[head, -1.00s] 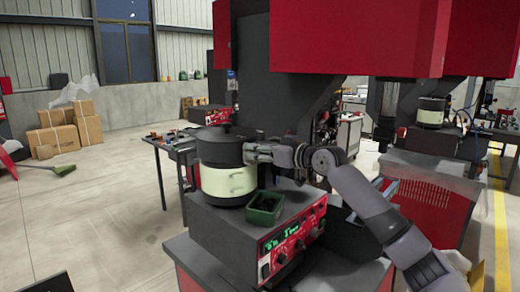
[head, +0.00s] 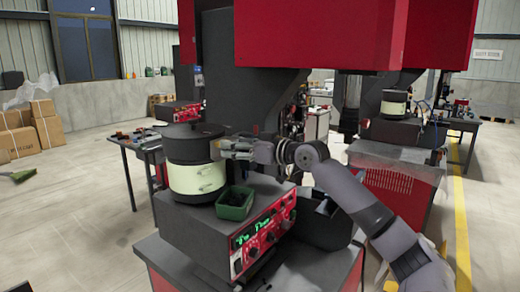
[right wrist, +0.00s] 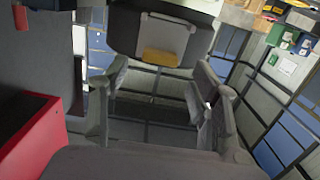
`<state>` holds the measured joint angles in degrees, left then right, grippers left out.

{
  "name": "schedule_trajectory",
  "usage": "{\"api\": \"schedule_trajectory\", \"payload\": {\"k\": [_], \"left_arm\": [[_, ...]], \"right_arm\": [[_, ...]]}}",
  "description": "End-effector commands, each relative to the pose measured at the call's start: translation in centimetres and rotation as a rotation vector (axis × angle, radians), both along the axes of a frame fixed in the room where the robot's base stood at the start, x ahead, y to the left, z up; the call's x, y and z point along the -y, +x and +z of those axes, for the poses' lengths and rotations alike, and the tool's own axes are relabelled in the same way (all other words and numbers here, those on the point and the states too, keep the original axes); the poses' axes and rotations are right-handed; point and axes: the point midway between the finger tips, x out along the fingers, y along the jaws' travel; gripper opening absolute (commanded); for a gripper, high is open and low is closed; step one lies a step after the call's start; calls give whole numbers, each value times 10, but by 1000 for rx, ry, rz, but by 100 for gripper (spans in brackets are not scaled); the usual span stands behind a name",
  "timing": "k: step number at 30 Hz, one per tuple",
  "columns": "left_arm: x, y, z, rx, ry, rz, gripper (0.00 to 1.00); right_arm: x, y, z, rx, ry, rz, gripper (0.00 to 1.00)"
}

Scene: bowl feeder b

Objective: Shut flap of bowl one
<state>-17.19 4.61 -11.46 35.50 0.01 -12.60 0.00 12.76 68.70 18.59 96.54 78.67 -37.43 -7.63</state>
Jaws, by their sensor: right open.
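The nearest bowl feeder (head: 197,180) is a cream-banded drum with a dark upper part, upright on a grey box. Its dark top (head: 192,132) looks level, but I cannot make out the flap's edge or whether it is shut. My right gripper (head: 226,148) is at the bowl's upper right side, pointing left at its rim. I cannot tell if it touches. In the right wrist view its two fingers (right wrist: 158,100) are spread, with nothing between them. A dark panel (right wrist: 125,30) with a yellow block shows beyond the fingertips. My left gripper is not in view.
A green bin (head: 235,205) sits on the box just right of the bowl, below my gripper. A red control panel (head: 262,238) is on the box's front. A dark table (head: 140,145) stands behind. Another bowl feeder (head: 395,104) is at the back right.

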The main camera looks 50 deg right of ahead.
Motion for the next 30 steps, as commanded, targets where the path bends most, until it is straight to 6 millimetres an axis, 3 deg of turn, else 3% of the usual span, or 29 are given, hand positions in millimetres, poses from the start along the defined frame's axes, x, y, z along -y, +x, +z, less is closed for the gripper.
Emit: {"api": "schedule_trajectory", "payload": {"k": [18,30], "left_arm": [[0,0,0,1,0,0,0],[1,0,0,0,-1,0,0]], "right_arm": [[6,-70,6,0,0,0,57],[7,-78,6,-1,-2,-1,57]]}}
